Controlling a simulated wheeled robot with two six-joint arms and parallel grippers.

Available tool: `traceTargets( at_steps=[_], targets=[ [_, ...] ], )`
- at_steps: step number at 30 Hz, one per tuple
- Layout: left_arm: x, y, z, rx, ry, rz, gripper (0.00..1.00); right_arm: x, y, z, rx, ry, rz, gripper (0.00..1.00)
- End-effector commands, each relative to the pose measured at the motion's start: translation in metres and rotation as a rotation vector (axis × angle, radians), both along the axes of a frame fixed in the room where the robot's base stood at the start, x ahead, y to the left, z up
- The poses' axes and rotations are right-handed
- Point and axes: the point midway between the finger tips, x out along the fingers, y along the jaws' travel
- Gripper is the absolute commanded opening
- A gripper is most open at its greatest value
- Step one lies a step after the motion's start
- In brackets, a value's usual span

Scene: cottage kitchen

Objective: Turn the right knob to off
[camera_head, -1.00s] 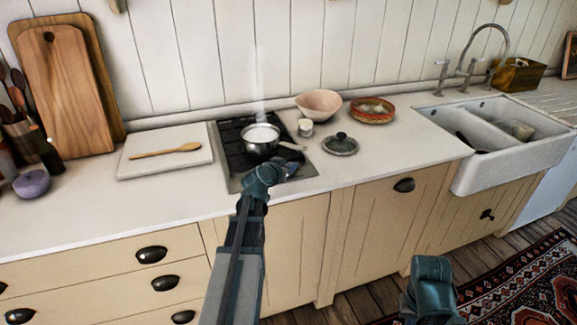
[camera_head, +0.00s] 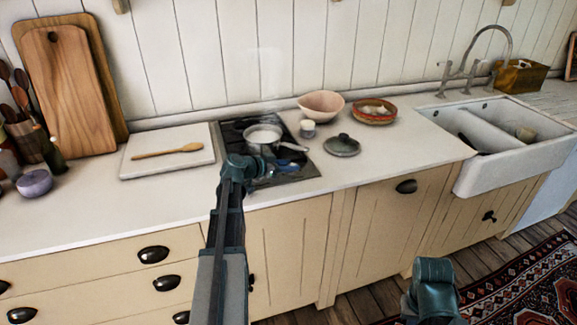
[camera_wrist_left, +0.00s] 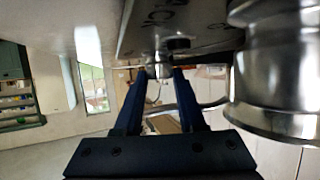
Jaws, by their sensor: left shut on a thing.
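The black hob (camera_head: 230,133) is set into the white counter, with a steel pot (camera_head: 265,148) of white liquid steaming on it. My left gripper (camera_head: 268,173) is low over the hob's front part, in front of the pot. In the left wrist view my left gripper (camera_wrist_left: 159,77) has its two blue fingers on either side of a small metallic knob (camera_wrist_left: 158,70) and is shut on it. The pot (camera_wrist_left: 285,70) is close on the right there. Which knob it is and its pointer direction cannot be told. Of my right arm only a teal wrist part shows, at the lower right.
A grey lid (camera_head: 342,146), a small cup (camera_head: 307,128), a pink bowl (camera_head: 321,104) and a patterned dish (camera_head: 373,112) stand right of the hob. A white board (camera_head: 165,162) with a wooden spoon (camera_head: 168,151) lies left of it. The front counter is clear.

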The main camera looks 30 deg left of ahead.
Motion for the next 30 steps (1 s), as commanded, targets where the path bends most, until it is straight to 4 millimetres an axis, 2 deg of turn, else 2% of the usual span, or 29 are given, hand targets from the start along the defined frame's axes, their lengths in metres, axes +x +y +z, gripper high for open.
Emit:
traceTargets(
  at_steps=[11, 12, 16, 26, 30],
  targets=[
    [-0.002, -0.001, -0.002, 0.005, 0.007, -0.007, 0.0, 0.0, 0.0, -0.001, 0.0, 0.0, 0.0, 0.0],
    [-0.002, -0.001, -0.002, 0.005, 0.007, -0.007, 0.45, 0.0, 0.0, -0.001, 0.0, 0.0, 0.0, 0.0],
    [-0.002, -0.001, -0.002, 0.004, 0.005, -0.005, 0.68, 0.0, 0.0, 0.0, 0.0, 0.0, 0.0, 0.0],
    [-0.003, 0.0, 0.0, 0.002, 0.003, -0.004, 0.69, 0.0, 0.0, 0.001, 0.0, 0.0, 0.0, 0.0],
    [-0.017, 0.004, 0.008, 0.001, 0.003, -0.001, 0.69, 0.0, 0.0, 0.009, 0.0, 0.0, 0.0, 0.0]
  ],
)
